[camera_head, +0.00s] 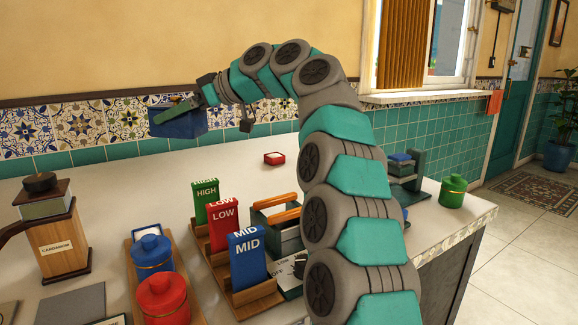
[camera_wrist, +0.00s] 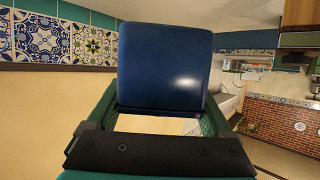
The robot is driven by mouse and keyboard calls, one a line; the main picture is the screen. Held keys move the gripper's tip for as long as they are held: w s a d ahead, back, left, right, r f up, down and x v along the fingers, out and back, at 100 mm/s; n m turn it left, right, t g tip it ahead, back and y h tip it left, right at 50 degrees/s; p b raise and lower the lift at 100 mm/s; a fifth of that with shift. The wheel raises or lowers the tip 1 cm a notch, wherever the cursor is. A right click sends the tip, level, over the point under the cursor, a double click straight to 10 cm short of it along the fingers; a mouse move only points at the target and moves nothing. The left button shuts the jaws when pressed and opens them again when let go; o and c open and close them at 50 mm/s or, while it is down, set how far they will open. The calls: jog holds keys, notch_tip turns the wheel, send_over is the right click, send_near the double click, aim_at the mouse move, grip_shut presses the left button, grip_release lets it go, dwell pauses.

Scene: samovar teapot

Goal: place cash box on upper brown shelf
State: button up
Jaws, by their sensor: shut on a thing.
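The cash box (camera_head: 181,124) is a dark blue box held up in the air near the tiled wall, at the left of the head view. My gripper (camera_head: 178,110) is shut on it, with a green finger lying along the box. In the wrist view the cash box (camera_wrist: 165,68) fills the middle, between the two green fingers of my gripper (camera_wrist: 165,118). The head view shows the box above the far part of the counter, apart from it.
The white counter (camera_head: 110,180) holds a coffee grinder (camera_head: 62,235), blue (camera_head: 151,256) and red (camera_head: 164,298) canisters, and a rack with LOW (camera_head: 223,220) and MID (camera_head: 248,258) boxes. A small red dish (camera_head: 274,158) lies behind. The counter's back left is clear.

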aim_at(180, 136)
notch_tip(180, 136, down, 5)
jog(key=b, duration=0.2)
jog(key=shift+f+b, duration=0.15)
jog(key=shift+b, duration=0.25)
jog(key=shift+s, duration=0.1)
